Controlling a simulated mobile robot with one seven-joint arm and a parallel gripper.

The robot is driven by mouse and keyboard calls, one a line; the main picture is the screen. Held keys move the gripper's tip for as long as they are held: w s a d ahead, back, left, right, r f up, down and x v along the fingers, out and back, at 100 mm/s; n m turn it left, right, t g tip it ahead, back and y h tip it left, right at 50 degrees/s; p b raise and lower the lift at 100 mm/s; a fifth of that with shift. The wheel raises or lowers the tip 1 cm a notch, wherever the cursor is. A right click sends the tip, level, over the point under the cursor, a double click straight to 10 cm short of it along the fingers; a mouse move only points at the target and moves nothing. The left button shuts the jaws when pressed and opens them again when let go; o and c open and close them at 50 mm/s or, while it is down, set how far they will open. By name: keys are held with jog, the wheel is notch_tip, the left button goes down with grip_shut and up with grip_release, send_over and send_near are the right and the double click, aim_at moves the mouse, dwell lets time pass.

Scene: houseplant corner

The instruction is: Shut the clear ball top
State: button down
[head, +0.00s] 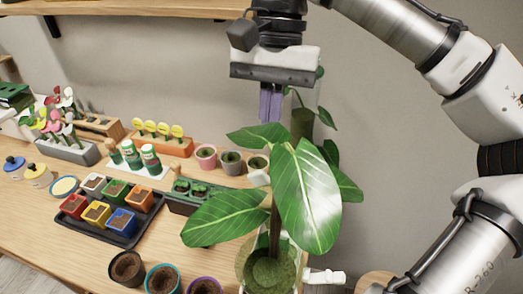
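A clear rounded vessel (243,262) stands at the bottom centre, around the lower stem of a large-leaved plant. A green mossy mass (272,272) shows inside it. Broad leaves (308,195) cover much of its upper part, and the frame's lower edge cuts it off. I cannot make out a separate top half or whether it stands open. My gripper (271,118) points down above the plant, with its purple fingers close together and nothing visible between them. The fingertips appear just above or behind the top leaves, well above the vessel in the picture.
A white fitting (325,276) juts out right of the vessel. A dark tray (128,240) of coloured pots, round pots (163,279), a green planter (185,207) and yellow-tagged orange box (160,142) fill the wooden table. A shelf (130,8) hangs above left.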

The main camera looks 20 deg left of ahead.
aim_at(255, 192)
jog(key=shift+s+f+p, duration=0.35)
jog(key=shift+s+f, duration=0.05)
jog(key=shift+s, duration=0.4)
jog(key=shift+s+f+p, duration=0.35)
jog(key=shift+s+f, duration=0.1)
jog(key=shift+s, duration=0.3)
jog(key=shift+s+f+p, duration=0.35)
jog(key=shift+s+f, duration=0.05)
jog(key=shift+s, duration=0.4)
jog(key=shift+s, duration=0.1)
jog(key=shift+s+t+b, duration=0.35)
jog(key=shift+s+t, duration=0.15)
jog(key=shift+t, duration=0.7)
jog(key=shift+s+r+t+p, duration=0.2)
jog(key=shift+s+r, duration=0.05)
jog(key=shift+s, duration=0.35)
jog(key=shift+s+r+t+p, duration=0.15)
jog(key=shift+s+r+t, duration=0.05)
jog(key=shift+s, duration=0.35)
jog(key=shift+f, duration=0.2)
